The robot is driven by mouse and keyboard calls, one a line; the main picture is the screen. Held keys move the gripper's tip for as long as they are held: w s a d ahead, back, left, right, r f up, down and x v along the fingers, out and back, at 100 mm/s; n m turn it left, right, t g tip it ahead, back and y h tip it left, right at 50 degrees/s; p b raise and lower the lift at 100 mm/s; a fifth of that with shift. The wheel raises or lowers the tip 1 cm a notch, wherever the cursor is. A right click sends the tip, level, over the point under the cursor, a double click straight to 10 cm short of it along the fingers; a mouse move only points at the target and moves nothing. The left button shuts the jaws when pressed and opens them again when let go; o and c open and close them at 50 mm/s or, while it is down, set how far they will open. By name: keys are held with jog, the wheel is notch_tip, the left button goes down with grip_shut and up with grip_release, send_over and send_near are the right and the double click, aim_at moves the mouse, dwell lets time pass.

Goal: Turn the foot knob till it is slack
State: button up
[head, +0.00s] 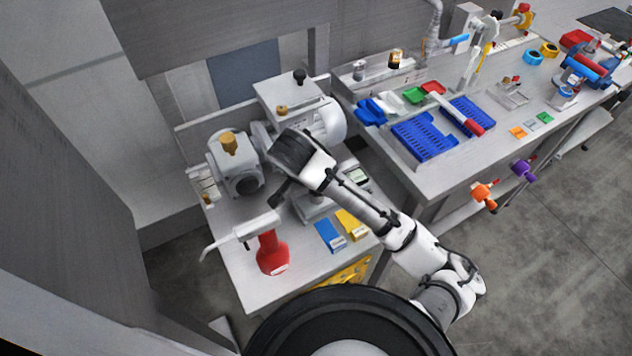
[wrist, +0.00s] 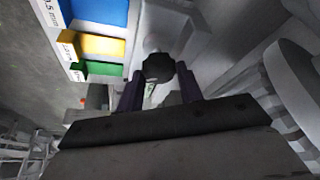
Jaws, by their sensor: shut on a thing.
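The foot knob (wrist: 158,66) is a small dark, faceted knob in the wrist view, on the end of a pale grey part. My gripper (wrist: 159,88) has its two dark fingers on either side of it and is shut on it. In the head view my gripper (head: 284,186) is low beside the grey motor and pump set, at its front. The foot knob is hidden there behind my wrist and the machine.
A grey motor (head: 328,120) and pump housing (head: 236,180) stand close to my wrist. A second bench with blue racks (head: 424,138) is at right.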

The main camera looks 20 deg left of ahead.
jog(key=o, duration=1)
jog(key=shift+r, duration=0.1)
jog(key=shift+s+r, duration=0.2)
jog(key=shift+r, duration=0.4)
jog(key=v, duration=1.2)
jog(key=shift+s+a+r, duration=0.1)
jog(key=shift+s, duration=0.05)
